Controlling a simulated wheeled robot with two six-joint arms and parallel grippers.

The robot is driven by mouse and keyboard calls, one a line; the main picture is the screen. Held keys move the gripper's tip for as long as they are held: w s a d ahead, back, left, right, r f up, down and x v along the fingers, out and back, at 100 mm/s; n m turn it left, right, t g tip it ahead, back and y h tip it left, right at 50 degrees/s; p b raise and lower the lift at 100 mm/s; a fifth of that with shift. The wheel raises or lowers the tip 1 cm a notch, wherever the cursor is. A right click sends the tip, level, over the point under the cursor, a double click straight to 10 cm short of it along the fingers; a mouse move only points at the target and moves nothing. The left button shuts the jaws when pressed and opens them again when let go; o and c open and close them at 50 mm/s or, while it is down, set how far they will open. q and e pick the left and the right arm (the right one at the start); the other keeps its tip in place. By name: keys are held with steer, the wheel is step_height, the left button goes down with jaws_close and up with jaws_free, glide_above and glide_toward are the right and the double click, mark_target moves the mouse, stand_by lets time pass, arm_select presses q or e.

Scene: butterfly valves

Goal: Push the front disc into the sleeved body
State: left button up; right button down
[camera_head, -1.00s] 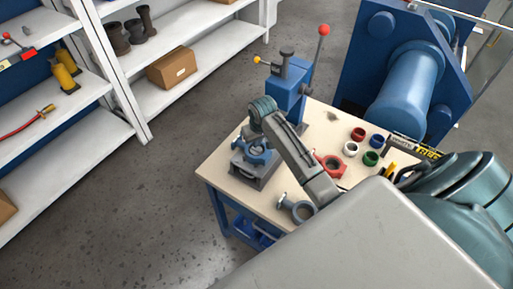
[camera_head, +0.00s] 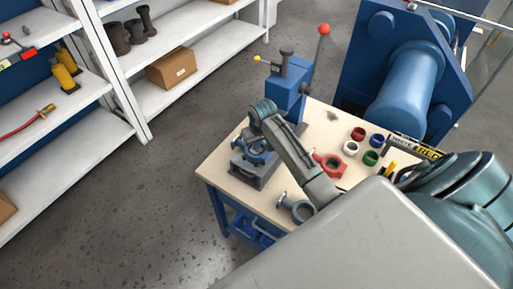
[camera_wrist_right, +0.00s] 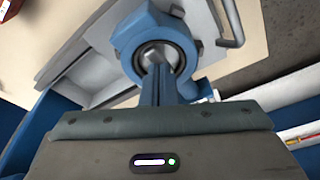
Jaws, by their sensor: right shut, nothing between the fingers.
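The blue ring-shaped valve body (camera_head: 262,158) sits on a grey fixture (camera_head: 268,177) at the near left of the bench. My right arm partly covers it in the head view. In the right wrist view the blue body (camera_wrist_right: 127,38) has a dark sleeve lining, with a pale metallic disc (camera_wrist_right: 160,53) inside the ring. How deep the disc sits cannot be told. My right gripper (camera_wrist_right: 158,72) is shut and empty, its fingers pointing at the disc in the bore. Contact with the disc cannot be told. My left gripper is not in view.
A blue press (camera_head: 291,95) with a red-knobbed lever stands behind. A red body (camera_head: 329,165), several coloured rings including a green one (camera_head: 370,158), and a grey ring-shaped part with a stem (camera_head: 300,208) lie on the bench (camera_head: 222,168). Shelving (camera_head: 195,50) stands left.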

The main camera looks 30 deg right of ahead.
steer(key=shift+f, duration=0.55)
stand_by(0.5)
steer(key=shift+p+v, duration=0.5)
steer(key=shift+v, duration=0.4)
steer(key=shift+w+d+r, duration=0.1)
steer(key=shift+w+r, duration=0.15)
steer(key=shift+r, duration=0.4)
steer(key=shift+w+v, duration=0.25)
steer(key=shift+v, duration=1)
steer(key=shift+w+v, duration=0.25)
steer(key=shift+v, duration=0.95)
steer(key=shift+s, duration=0.1)
